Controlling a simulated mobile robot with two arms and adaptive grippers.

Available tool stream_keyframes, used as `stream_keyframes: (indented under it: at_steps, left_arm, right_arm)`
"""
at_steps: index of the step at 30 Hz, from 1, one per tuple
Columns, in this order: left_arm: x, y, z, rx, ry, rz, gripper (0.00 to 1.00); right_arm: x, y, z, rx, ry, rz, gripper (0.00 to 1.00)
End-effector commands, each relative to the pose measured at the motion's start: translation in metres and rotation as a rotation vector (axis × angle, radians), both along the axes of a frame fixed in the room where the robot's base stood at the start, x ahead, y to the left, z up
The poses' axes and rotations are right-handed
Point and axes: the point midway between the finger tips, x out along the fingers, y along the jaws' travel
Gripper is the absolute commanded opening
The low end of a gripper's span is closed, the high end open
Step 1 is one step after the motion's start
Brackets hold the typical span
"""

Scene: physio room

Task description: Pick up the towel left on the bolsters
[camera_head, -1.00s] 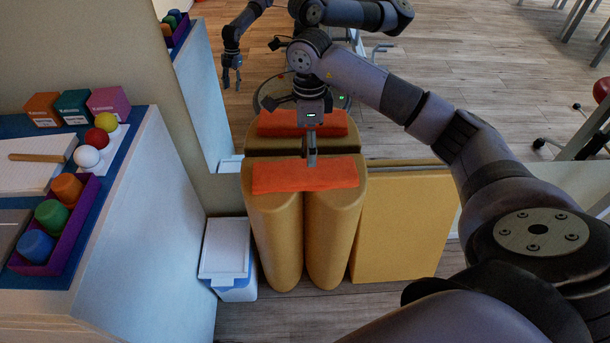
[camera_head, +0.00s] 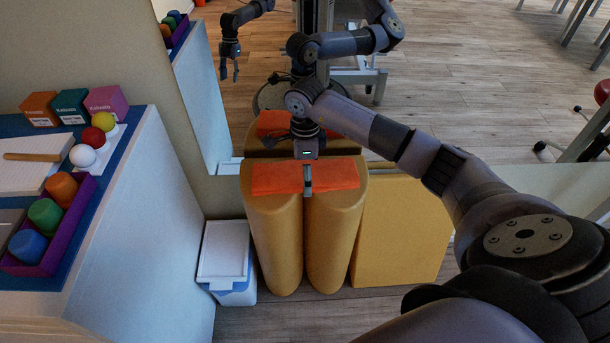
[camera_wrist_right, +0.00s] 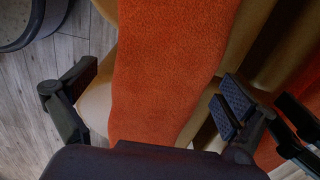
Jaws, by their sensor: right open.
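An orange towel (camera_head: 275,178) lies across the tops of two upright tan bolsters (camera_head: 275,240). My right gripper (camera_head: 308,192) is over the middle of the towel, pointing down, seen edge-on in the head view. In the right wrist view the gripper (camera_wrist_right: 150,108) is open, its fingers apart on either side of the towel (camera_wrist_right: 165,70). Whether the fingers touch the towel, I cannot tell. My left gripper is not directly in view; only its reflection shows at the upper left.
A mirror (camera_head: 200,90) behind the bolsters reflects the towel, bolsters and my arms. A yellow block (camera_head: 400,230) stands to the right, a white-lidded box (camera_head: 225,250) to the left. A counter (camera_head: 140,215) with balls and a purple tray (camera_head: 75,225) is farther left.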

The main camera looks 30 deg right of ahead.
Motion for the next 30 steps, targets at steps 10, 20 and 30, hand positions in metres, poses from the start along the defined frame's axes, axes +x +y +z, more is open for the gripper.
stream_keyframes:
  at_steps: [10,20,30]
  left_arm:
    - [0.0,0.0001,-0.0003,0.0,0.0,0.0,0.4]
    - [0.0,0.0001,-0.0005,0.0,0.0,0.0,0.4]
    - [-0.0001,0.0,-0.0006,0.0,0.001,0.0,0.4]
  right_arm:
    - [0.0,-0.0001,0.0004,0.0,0.0,0.0,0.81]
    - [0.0,-0.0002,0.0005,-0.001,0.0,0.0,0.59]
    - [0.0002,-0.0003,0.0008,0.0,-0.001,-0.001,0.44]
